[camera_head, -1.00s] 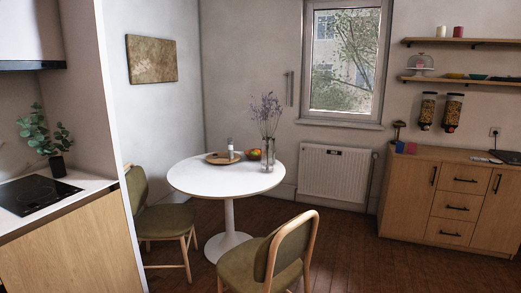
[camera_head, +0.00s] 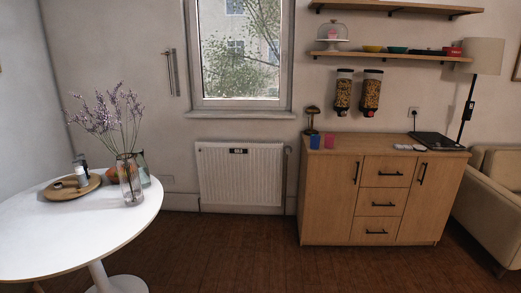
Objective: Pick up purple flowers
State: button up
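The purple flowers (camera_head: 108,117) stand upright in a clear glass vase (camera_head: 130,182). The vase is on the white round table (camera_head: 55,235) at the left, near the table's right edge. The flower stems spread up and outward to the left and right above the vase. My gripper does not show in the camera view.
A round wooden tray (camera_head: 72,189) with small items sits left of the vase. A wooden cabinet (camera_head: 380,188) stands at the right, with a sofa (camera_head: 500,190) beyond it. A radiator (camera_head: 240,174) is under the window. The brown floor (camera_head: 230,250) right of the table is clear.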

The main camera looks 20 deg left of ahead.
aim_at(103, 120)
jog(key=i+j+u, duration=0.1)
jog(key=i+u, duration=0.25)
jog(key=i, duration=0.2)
jog(key=i+u, duration=0.4)
jog(key=i, duration=0.15)
jog(key=i+l+u, duration=0.35)
jog(key=i, duration=0.15)
jog(key=i+l+u, duration=0.4)
jog(key=i, duration=0.15)
jog(key=j, duration=0.1)
